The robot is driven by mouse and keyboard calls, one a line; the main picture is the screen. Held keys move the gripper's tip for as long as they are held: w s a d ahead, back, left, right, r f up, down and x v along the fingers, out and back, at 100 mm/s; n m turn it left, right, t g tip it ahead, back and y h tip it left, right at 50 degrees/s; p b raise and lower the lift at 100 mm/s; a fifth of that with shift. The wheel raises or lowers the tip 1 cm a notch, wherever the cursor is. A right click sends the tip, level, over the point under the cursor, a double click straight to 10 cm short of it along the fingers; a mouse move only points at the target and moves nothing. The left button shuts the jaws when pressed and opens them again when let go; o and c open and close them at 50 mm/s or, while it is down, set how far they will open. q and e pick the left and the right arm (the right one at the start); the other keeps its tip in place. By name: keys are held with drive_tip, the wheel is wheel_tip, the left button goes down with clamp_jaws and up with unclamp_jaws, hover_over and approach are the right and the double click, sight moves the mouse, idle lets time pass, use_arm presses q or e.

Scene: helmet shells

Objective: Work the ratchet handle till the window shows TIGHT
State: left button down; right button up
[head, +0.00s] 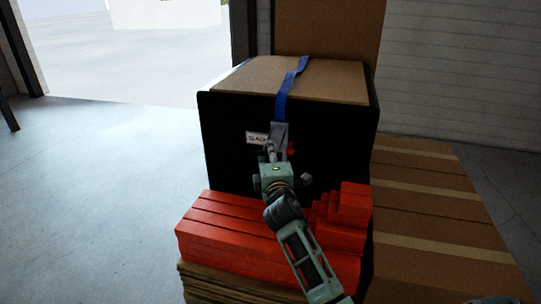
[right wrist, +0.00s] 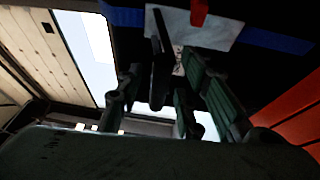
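The ratchet (head: 278,134) is a grey metal piece on the front of a black crate (head: 225,150), at the lower end of a blue strap (head: 290,82). Its white window label (head: 257,138) sits left of it and appears to read SLACK. My right gripper (head: 270,154) is at the ratchet's lower end and partly hides it. In the right wrist view, a dark upright bar (right wrist: 158,60) stands by my fingers, below a grey plate (right wrist: 205,28); whether they grip it is unclear. A red piece (head: 291,148) shows beside the ratchet.
Red stepped blocks (head: 225,222) lie in front of the crate, under my right arm. Cardboard boxes (head: 430,205) are at the right, and another stands behind the crate (head: 330,30). Open floor (head: 100,180) lies to the left.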

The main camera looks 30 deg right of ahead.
drive_tip(key=shift+w+d, duration=0.1)
drive_tip(key=shift+w, duration=0.1)
drive_tip(key=shift+c, duration=0.3)
drive_tip(key=shift+r, duration=0.1)
clamp_jaws()
